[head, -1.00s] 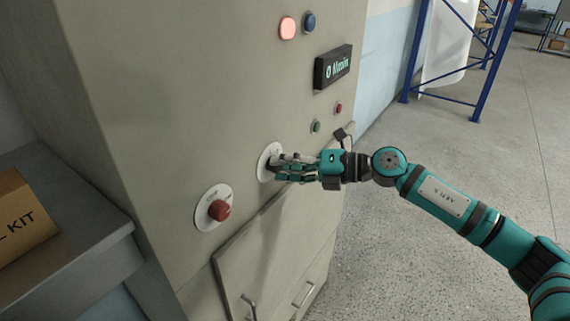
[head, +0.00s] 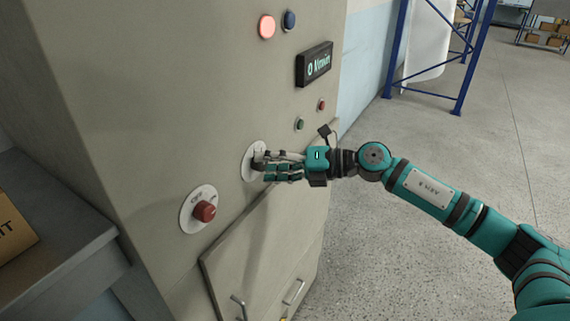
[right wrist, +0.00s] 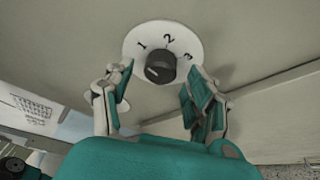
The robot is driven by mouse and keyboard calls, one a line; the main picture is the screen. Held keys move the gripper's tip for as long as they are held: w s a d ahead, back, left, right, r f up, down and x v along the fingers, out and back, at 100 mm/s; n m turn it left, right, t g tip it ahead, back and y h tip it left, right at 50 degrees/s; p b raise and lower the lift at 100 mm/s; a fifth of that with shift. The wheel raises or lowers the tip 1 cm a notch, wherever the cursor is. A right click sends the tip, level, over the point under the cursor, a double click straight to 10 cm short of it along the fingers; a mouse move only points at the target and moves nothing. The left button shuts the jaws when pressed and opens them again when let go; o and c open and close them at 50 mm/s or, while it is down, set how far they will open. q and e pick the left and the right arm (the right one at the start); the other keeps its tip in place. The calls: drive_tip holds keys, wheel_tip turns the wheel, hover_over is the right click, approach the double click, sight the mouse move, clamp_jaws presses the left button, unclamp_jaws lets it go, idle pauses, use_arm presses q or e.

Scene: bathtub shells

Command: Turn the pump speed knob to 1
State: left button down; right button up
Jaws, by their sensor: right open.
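The pump speed knob (right wrist: 160,67) is a dark round knob on a white dial (right wrist: 133,50) marked 1, 2 and 3. A short light mark shows on its lower left face in the right wrist view, below the 1. My right gripper (right wrist: 158,82) is open, with one finger on each side of the knob and gaps visible beside it. In the head view the white dial (head: 247,163) shows on the cabinet front, and the fingers of my right gripper (head: 263,166) mostly cover the knob. My left gripper is not in view.
A red knob (head: 204,211) on another white dial sits lower left on the cabinet (head: 150,110). A dark display (head: 314,64), small green and red buttons, and a lit red lamp (head: 267,27) are above. A panel with handles is below. Open floor lies right.

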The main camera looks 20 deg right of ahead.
drive_tip(key=v, duration=1.1)
drive_tip(key=shift+s+d, duration=0.2)
drive_tip(key=shift+d, duration=0.1)
